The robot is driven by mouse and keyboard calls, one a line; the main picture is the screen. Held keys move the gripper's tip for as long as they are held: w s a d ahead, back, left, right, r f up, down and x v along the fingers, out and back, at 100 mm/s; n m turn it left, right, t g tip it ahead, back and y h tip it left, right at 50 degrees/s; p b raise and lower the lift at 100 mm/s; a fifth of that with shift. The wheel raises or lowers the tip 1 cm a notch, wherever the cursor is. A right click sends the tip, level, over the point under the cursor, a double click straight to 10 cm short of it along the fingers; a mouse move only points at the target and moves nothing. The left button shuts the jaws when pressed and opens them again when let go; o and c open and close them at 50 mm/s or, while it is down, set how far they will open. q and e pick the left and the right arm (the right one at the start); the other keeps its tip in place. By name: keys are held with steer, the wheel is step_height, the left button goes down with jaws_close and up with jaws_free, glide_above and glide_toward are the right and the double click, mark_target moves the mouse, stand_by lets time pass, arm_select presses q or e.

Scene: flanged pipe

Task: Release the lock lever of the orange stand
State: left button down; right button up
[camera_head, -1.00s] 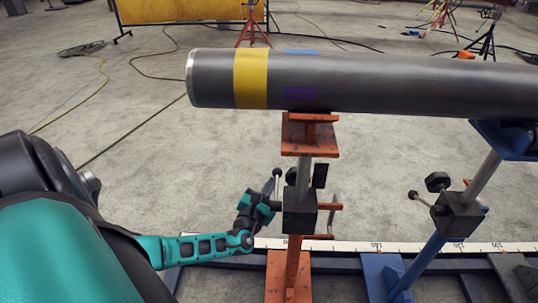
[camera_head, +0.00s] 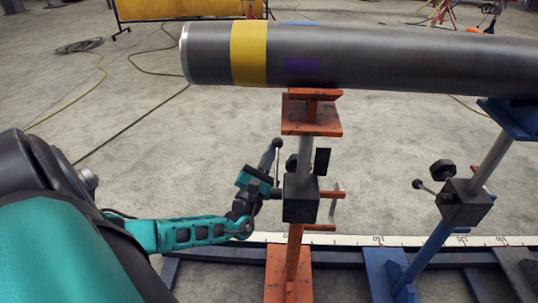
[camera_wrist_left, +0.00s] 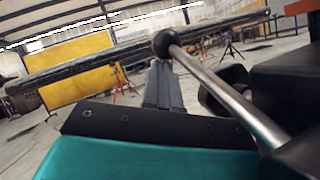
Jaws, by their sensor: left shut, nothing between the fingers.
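The orange stand (camera_head: 291,250) holds up the near end of the grey pipe (camera_head: 400,62). Its black clamp block (camera_head: 301,199) sits on the post below the orange top plate (camera_head: 311,116). The lock lever, a thin metal rod with a black ball end (camera_head: 277,143), points upward at the left of the block. In the left wrist view the lever rod (camera_wrist_left: 215,80) slants from its ball to the lower right. My left gripper (camera_head: 267,160) is shut and empty, close beside the lever on its left. I cannot tell whether they touch. My right gripper is not in view.
A blue stand (camera_head: 423,255) with its own clamp and lever is to the right. A white measuring scale (camera_head: 350,240) runs along the dark base rail. A black knob (camera_head: 322,161) is right of the orange stand's post.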

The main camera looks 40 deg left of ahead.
arm_select(q)
steer(key=shift+r, duration=0.1)
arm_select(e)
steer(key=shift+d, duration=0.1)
arm_select(q)
steer(key=shift+s, duration=0.1)
steer(key=p+v, duration=0.1)
steer(key=v, duration=1.1)
steer(key=shift+s+f, duration=0.25)
steer(key=shift+s, duration=0.05)
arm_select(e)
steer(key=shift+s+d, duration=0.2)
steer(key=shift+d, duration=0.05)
arm_select(q)
steer(key=shift+d, duration=0.15)
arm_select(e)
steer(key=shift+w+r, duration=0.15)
